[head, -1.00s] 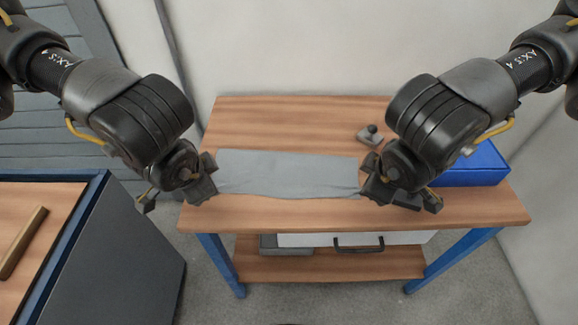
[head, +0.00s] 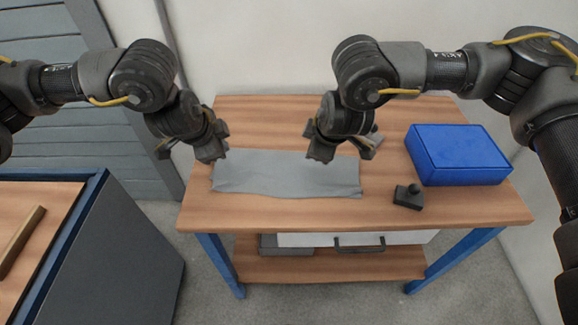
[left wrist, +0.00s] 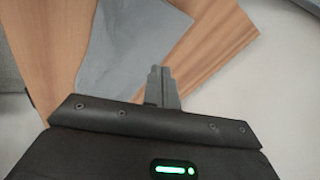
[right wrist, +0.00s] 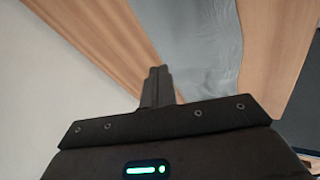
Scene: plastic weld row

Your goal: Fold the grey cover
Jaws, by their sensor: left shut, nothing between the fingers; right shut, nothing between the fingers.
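The grey cover (head: 287,174) lies on the wooden table as a long, narrow strip, with slight wrinkles along its front edge. It also shows in the left wrist view (left wrist: 125,45) and the right wrist view (right wrist: 200,40). My left gripper (head: 212,152) is shut and empty above the cover's far left corner. My right gripper (head: 318,152) is shut and empty above the cover's back edge, right of its middle. In both wrist views the fingers are together and the cover lies apart from them. The gripper hides part of the cover's back edge in the head view.
A blue box (head: 458,155) stands at the table's right. The front strip of the wooden table (head: 300,213) is clear.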

